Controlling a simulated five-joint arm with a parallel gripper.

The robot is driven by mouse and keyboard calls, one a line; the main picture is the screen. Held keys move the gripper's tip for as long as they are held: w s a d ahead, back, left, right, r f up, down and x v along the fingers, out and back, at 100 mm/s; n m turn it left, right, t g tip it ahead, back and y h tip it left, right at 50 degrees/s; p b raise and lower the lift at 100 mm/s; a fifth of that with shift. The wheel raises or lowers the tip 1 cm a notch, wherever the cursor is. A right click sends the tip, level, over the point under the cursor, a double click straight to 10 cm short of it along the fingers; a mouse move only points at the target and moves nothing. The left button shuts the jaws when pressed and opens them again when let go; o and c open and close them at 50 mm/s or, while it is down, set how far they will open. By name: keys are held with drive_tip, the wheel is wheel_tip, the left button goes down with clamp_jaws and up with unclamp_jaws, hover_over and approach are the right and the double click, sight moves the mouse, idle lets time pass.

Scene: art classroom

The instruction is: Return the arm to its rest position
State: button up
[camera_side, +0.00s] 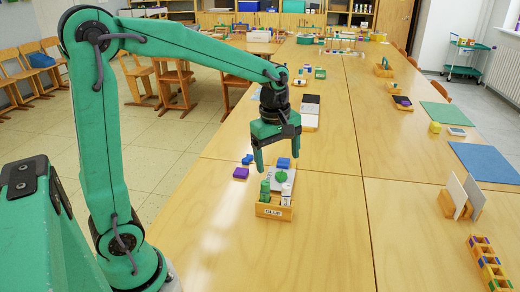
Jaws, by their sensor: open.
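My green arm reaches from the left side over the wooden table (330,235). My gripper (277,165) points down with its two fingers apart and nothing between them. It is above or just behind a small wooden box labelled "GLUE" (273,212); the exact gap cannot be told. The box holds a green glue stick (265,192) at its left and a white one (286,194) at its right. A round green piece (281,177) shows on a white surface just behind the box.
White panels in a stand (465,196), a blue mat (488,162) and a compartment rack (489,262) are on the right. The table front between box and panels is clear.

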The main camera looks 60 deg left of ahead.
drive_tip(key=s+d+r+m+t, duration=0.1)
drive_tip(key=s+r+m+t, duration=0.1)
drive_tip(key=s+m, duration=0.6)
drive_tip(key=s+d+r+m+t, duration=0.1)
drive_tip(key=s+r+m+t, duration=0.1)
drive_tip(key=s+m, duration=0.6)
drive_tip(key=shift+d+m, duration=0.3)
drive_tip(key=shift+m, duration=0.2)
drive_tip(key=shift+s+r, duration=0.1)
